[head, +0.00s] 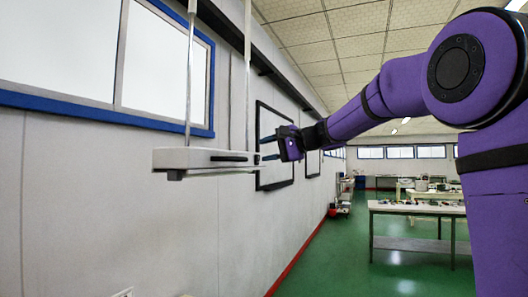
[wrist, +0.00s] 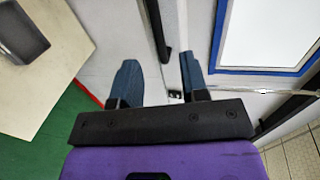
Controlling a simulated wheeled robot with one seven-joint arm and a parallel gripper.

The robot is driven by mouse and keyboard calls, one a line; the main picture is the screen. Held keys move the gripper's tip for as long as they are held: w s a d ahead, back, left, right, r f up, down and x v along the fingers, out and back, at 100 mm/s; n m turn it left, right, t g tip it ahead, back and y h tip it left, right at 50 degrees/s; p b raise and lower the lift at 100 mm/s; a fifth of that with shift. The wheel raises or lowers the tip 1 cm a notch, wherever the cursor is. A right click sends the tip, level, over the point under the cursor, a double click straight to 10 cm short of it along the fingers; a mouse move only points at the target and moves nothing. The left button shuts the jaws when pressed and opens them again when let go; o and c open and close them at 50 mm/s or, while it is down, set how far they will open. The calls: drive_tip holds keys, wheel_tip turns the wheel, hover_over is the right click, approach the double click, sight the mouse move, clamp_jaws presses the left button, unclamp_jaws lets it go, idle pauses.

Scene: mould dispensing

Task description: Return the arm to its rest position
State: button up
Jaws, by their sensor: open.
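My purple arm reaches in from the right in the head view, with my gripper (head: 264,148) at its end, pointing left. The gripper's two dark fingers are apart, at the right end of a hanging pale bar (head: 190,157). In the wrist view my gripper (wrist: 158,64) shows two blue-grey fingers spread wide with nothing held between them. The bar with its black strip (wrist: 157,28) appears beyond and between the fingers. I cannot tell whether the fingers touch the bar.
Thin rods (head: 190,70) hold the bar up near the left wall and its blue-framed window (head: 212,95). A table (head: 410,208) with items stands at the right over a green floor. In the wrist view, a pale tabletop (wrist: 60,75) carries a grey tray (wrist: 42,40).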

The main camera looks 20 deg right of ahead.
idle(0.3)
drive_tip(key=s+f+n+g+h, duration=0.2)
drive_tip(key=s+f, duration=0.6)
drive_tip(key=s, duration=0.4)
drive_tip(key=s+f+n+g+h, duration=0.2)
drive_tip(key=s+f+n+h, duration=0.2)
drive_tip(key=s+f, duration=0.4)
drive_tip(key=s+f+n+g+h, duration=0.1)
drive_tip(key=s+f+n+h, duration=0.2)
drive_tip(key=s+f, duration=0.6)
drive_tip(key=s+h, duration=0.2)
drive_tip(key=s, duration=0.7)
drive_tip(key=shift+g, duration=0.4)
drive_tip(key=shift+s+f, duration=0.1)
